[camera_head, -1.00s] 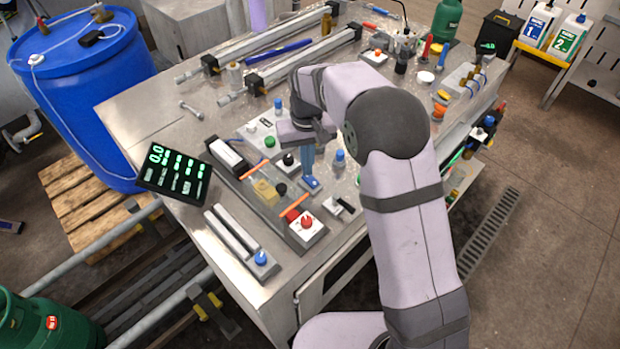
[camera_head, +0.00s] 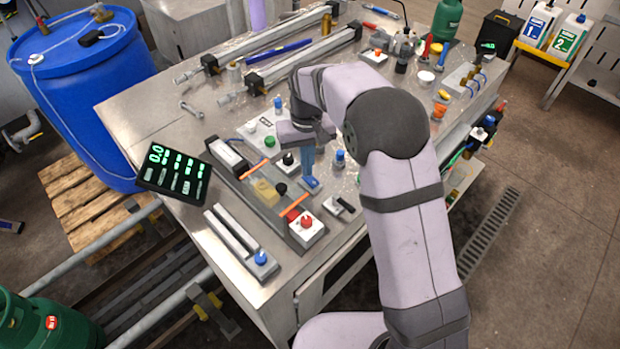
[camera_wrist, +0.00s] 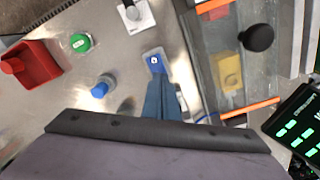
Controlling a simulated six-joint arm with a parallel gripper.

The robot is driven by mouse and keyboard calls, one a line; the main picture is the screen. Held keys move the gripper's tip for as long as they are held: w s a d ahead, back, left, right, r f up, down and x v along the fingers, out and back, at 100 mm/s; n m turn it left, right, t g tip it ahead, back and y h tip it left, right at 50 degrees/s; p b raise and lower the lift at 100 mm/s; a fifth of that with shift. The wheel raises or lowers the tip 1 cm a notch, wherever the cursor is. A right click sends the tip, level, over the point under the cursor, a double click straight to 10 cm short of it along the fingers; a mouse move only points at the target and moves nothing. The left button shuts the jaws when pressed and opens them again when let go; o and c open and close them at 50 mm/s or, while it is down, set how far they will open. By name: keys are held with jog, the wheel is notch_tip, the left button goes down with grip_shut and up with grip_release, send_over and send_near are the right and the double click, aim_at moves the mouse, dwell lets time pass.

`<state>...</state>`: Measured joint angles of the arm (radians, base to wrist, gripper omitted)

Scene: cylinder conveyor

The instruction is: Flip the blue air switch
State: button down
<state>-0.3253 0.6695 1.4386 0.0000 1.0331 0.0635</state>
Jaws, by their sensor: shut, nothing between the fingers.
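A small blue switch (camera_head: 311,184) sits on a light plate on the metal bench, beside the grey rail. In the wrist view the blue switch (camera_wrist: 156,62) has a white mark and lies right at the fingertips. My gripper (camera_head: 307,176) is shut and empty, pointing down over the switch. In the wrist view my gripper (camera_wrist: 157,80) partly covers the near side of the switch. I cannot tell whether the fingertips touch it. A blue round knob (camera_head: 339,159) stands just to the right; it also shows in the wrist view (camera_wrist: 101,88).
A green button (camera_wrist: 80,43), a red block (camera_wrist: 30,65) and a black lever switch (camera_wrist: 135,13) surround the switch. The rail carries a black knob (camera_wrist: 257,38) and orange rods (camera_wrist: 250,109). A red knob unit (camera_head: 307,226) and display (camera_head: 174,172) stand nearby.

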jog(key=shift+s+f+b, duration=0.1)
jog(key=shift+f+b, duration=0.25)
jog(key=shift+f, duration=0.4)
dwell(0.3)
jog(key=shift+r, duration=0.1)
jog(key=shift+r+p, duration=3.05)
jog(key=shift+r, duration=0.4)
jog(key=shift+d, duration=0.1)
jog(key=shift+m, duration=0.8)
jog(key=s+d, duration=0.3)
jog(key=s+d+b, duration=0.1)
jog(key=s+d, duration=0.2)
jog(key=s+d+b, duration=0.1)
jog(key=s+d, duration=0.2)
jog(key=shift+s+d+r, duration=0.25)
jog(key=shift+s+d, duration=0.05)
jog(key=shift+s, duration=0.1)
jog(key=s+d+f, duration=0.1)
jog(key=s+d, duration=0.2)
jog(key=s, duration=0.4)
jog(key=s+d+f+m+b, duration=0.1)
jog(key=s+d+f, duration=0.1)
jog(key=s, duration=0.5)
jog(key=shift+s+d+f, duration=0.2)
jog(key=shift+d, duration=0.25)
